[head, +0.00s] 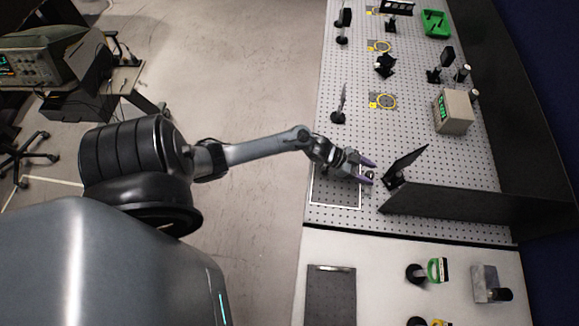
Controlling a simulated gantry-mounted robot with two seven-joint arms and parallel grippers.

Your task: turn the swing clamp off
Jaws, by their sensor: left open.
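My left gripper (368,172) is over the perforated optical table (350,222), near its left edge. Its two purple-tipped fingers are apart. A small dark item (370,176) shows at or between the fingertips; I cannot tell whether they touch it. I cannot make out for certain which thing is the swing clamp. A green-handled device (437,270) with a black round part stands on the pale table in front, apart from my gripper. A similar yellow one (439,323) is cut off by the bottom edge. My right gripper is not in view.
A tilted black plate (404,163) on a mount stands just right of my left gripper. A beige box (453,111) with a green display, optic mounts and a green tray (436,23) are farther back.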

